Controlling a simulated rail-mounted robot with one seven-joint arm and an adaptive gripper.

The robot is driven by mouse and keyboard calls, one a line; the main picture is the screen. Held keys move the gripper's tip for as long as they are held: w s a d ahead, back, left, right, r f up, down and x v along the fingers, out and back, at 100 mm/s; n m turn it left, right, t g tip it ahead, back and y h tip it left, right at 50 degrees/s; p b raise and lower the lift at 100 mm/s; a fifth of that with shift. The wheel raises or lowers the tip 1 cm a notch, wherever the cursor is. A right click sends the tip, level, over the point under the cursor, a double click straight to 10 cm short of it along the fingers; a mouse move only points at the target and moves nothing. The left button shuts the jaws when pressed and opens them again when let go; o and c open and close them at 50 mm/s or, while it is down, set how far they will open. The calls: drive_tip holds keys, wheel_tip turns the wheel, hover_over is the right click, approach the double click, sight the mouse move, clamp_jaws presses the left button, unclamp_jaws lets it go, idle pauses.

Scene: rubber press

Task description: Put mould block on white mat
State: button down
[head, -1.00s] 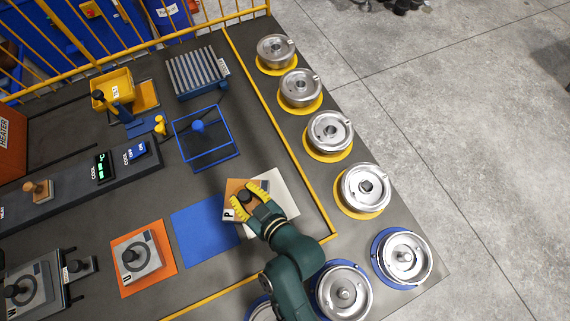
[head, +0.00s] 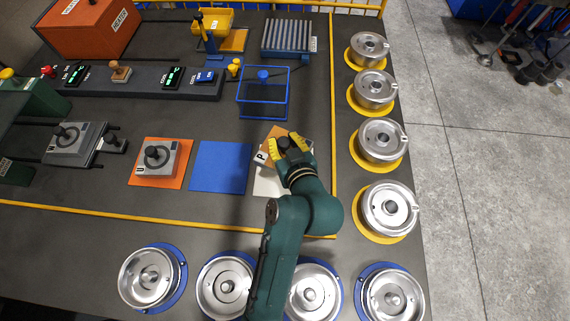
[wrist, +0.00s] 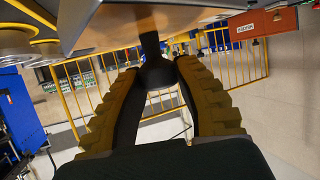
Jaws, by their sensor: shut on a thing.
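The mould block (head: 262,156), orange-brown with a pale edge marked P and a black knob, is at the white mat (head: 266,184). My gripper (head: 286,146) has its yellow fingers shut on the knob. In the head view the block covers the mat's far part and sits turned against it. A near strip of the mat shows; my arm hides its right part. I cannot tell whether the block touches the mat. In the wrist view the fingers grip the dark knob (wrist: 156,72), and the block (wrist: 130,22) spans the top of the picture.
A blue mat (head: 220,168) lies just left of the white mat. Left of it, an orange mat (head: 138,179) carries a grey block (head: 157,158) marked U. A blue wire frame (head: 263,92) stands behind. Round metal moulds (head: 383,140) line the right and front edges.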

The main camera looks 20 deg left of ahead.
wheel_tip(320, 180, down, 9)
drive_tip(key=b, duration=0.2)
drive_tip(key=shift+d+b, duration=0.1)
drive_tip(key=shift+b, duration=0.2)
drive_tip(key=shift+f, duration=0.25)
drive_tip(key=c, duration=0.8)
unclamp_jaws()
drive_tip(key=shift+f, duration=0.2)
drive_tip(key=shift+c, duration=0.2)
drive_tip(key=shift+r, duration=0.1)
